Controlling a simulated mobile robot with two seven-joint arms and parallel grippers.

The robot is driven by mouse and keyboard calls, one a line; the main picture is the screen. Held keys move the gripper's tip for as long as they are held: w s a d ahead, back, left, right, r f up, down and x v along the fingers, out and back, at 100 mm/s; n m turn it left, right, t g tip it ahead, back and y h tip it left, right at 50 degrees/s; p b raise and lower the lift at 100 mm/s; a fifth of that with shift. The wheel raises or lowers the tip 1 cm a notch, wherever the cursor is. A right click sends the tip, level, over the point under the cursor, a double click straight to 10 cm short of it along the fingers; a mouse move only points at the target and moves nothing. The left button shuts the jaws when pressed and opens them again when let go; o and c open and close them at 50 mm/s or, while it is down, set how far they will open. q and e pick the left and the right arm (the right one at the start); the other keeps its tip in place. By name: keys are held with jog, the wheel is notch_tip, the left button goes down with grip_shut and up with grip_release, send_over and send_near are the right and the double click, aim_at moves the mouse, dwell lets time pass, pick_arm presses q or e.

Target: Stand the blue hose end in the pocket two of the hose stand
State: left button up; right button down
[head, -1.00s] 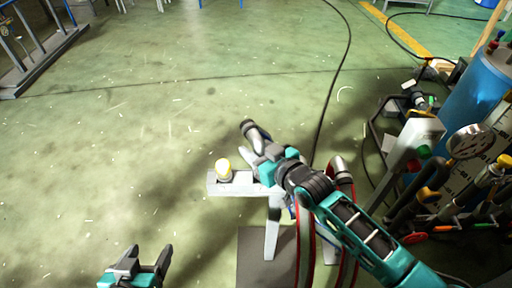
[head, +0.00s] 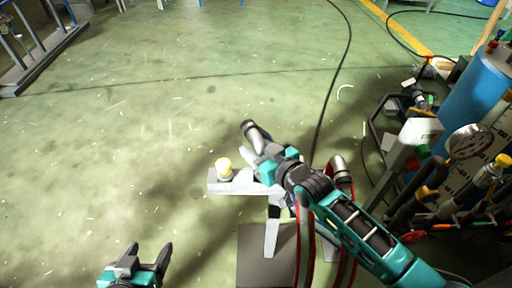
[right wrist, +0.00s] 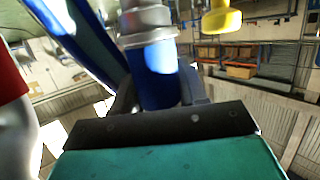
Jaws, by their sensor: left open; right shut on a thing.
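My right gripper (head: 262,160) is over the right part of the hose stand (head: 245,188), a pale bar on legs. In the right wrist view its fingers are closed on the blue sleeve of the blue hose end (right wrist: 155,85), which has a metal fitting above the sleeve. In the head view a metal fitting with a dark rim (head: 255,134) shows just beyond this gripper, tilted; I cannot tell whether it is the held end. My arm hides much of the stand, and I cannot make out pocket two. My left gripper (head: 150,262) is open and empty, low at the left.
A metal fitting (head: 340,168) and red hoses (head: 305,240) are at the right. A blue tank (head: 470,90) and gauges crowd the right. Floor left is clear.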

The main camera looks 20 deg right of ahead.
pick_arm(q)
jog(key=shift+d, duration=0.1)
jog(key=shift+r+p, duration=0.25)
jog(key=shift+p, duration=0.05)
dwell(0.7)
jog(key=shift+r, duration=0.25)
jog(key=shift+r+p, duration=1.7)
jog(key=shift+p, duration=0.2)
dwell(4.8)
